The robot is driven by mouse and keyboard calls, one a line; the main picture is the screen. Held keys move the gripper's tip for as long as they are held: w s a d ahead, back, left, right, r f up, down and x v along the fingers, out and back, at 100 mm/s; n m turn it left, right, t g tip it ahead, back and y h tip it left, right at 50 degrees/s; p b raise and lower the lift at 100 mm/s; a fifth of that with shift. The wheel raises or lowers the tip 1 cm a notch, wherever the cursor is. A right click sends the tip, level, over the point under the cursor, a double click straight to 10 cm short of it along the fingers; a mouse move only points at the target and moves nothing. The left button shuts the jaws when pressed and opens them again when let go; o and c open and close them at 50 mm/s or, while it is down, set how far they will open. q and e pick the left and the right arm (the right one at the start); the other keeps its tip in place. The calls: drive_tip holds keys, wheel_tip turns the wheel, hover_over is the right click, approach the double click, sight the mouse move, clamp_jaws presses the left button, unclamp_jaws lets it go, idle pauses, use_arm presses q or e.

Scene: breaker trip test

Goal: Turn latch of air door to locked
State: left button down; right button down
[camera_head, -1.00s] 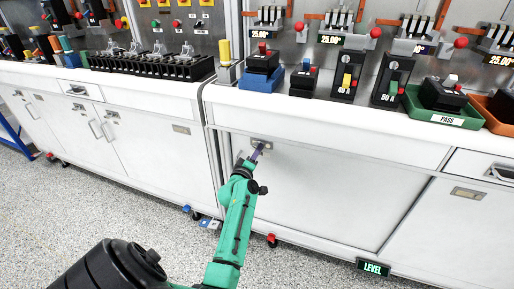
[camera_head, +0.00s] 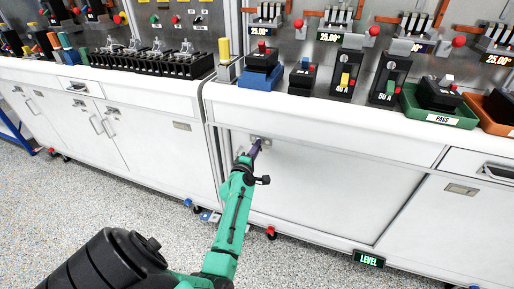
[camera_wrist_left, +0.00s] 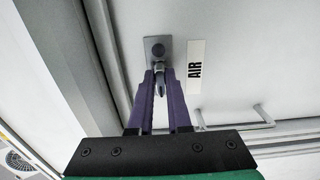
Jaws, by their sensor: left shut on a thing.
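The air door (camera_head: 315,185) is a white cabinet panel under the right-hand bench, and it looks closed. In the left wrist view an "AIR" label (camera_wrist_left: 196,59) is beside the latch plate (camera_wrist_left: 152,49), a small grey plate with a round boss. The small metal latch (camera_wrist_left: 159,80) sticks out from the plate toward me. My left gripper (camera_wrist_left: 160,88), with purple fingers, is shut on the latch, one finger on each side. In the head view the left gripper (camera_head: 255,147) is at the door's upper left, partly covering the latch plate. My right gripper is not in view.
The bench top above carries breakers, a blue block (camera_head: 260,76), a green "PASS" tray (camera_head: 437,115) and an orange tray (camera_head: 497,120). A bar handle (camera_wrist_left: 240,130) stands out near the latch. A "LEVEL" sign (camera_head: 369,259) is low at right.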

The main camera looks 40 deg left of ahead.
use_arm(q)
drive_tip(key=shift+f, duration=0.1)
drive_tip(key=c, duration=0.9)
unclamp_jaws()
drive_tip(key=shift+o, duration=0.2)
drive_tip(key=v, duration=1.4)
drive_tip(key=shift+s, duration=0.35)
drive_tip(key=shift+d, duration=0.1)
